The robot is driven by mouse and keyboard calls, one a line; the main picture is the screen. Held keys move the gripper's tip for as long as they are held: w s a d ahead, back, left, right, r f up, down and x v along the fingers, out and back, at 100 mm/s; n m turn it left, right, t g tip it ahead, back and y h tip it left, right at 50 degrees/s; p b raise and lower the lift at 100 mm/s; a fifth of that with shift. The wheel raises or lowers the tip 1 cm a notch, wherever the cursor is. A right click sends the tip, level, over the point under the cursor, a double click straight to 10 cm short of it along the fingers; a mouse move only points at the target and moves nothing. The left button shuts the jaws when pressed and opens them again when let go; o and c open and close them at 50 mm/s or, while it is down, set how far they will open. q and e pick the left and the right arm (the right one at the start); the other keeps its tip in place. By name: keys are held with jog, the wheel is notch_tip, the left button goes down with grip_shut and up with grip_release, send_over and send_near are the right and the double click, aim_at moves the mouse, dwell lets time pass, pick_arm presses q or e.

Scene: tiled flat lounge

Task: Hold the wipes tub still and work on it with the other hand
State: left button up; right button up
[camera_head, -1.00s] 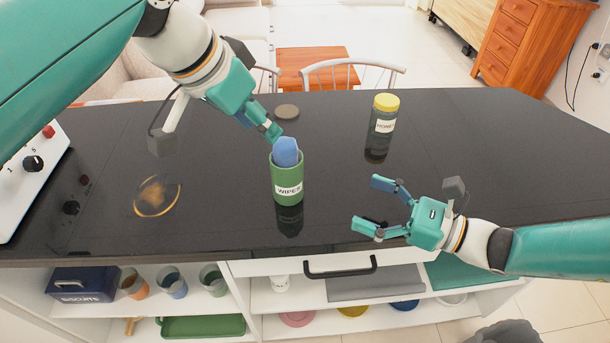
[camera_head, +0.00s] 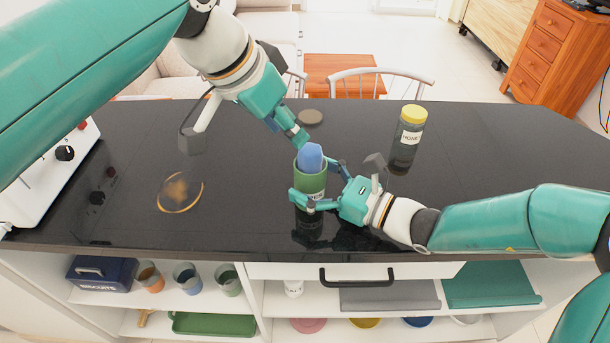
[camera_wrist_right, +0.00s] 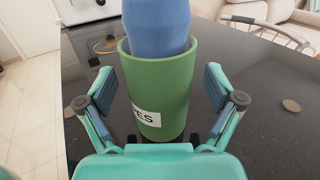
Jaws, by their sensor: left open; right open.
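The green wipes tub (camera_head: 311,185) stands upright on the black counter, with a blue item (camera_head: 311,157) sticking out of its open top. In the right wrist view the tub (camera_wrist_right: 162,88) stands between my right fingers, with a gap on both sides; the blue item (camera_wrist_right: 157,25) rises from it. My right gripper (camera_head: 322,183) is open around the tub, hiding part of its label. My left gripper (camera_head: 298,138) is open just above and behind the blue item; I cannot tell whether they touch. A dark round disc (camera_head: 311,117) lies on the counter behind the tub.
A honey jar (camera_head: 407,138) with a yellow lid stands at the back right. An amber-rimmed round glass dish (camera_head: 180,192) lies at the left, near a white appliance (camera_head: 45,165). Shelves below hold cups and a biscuits box (camera_head: 100,273).

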jog(key=shift+w+a, duration=0.2)
jog(key=shift+a, duration=0.15)
jog(key=shift+c, duration=0.2)
jog(key=c, duration=1.3)
jog(key=shift+o, duration=0.2)
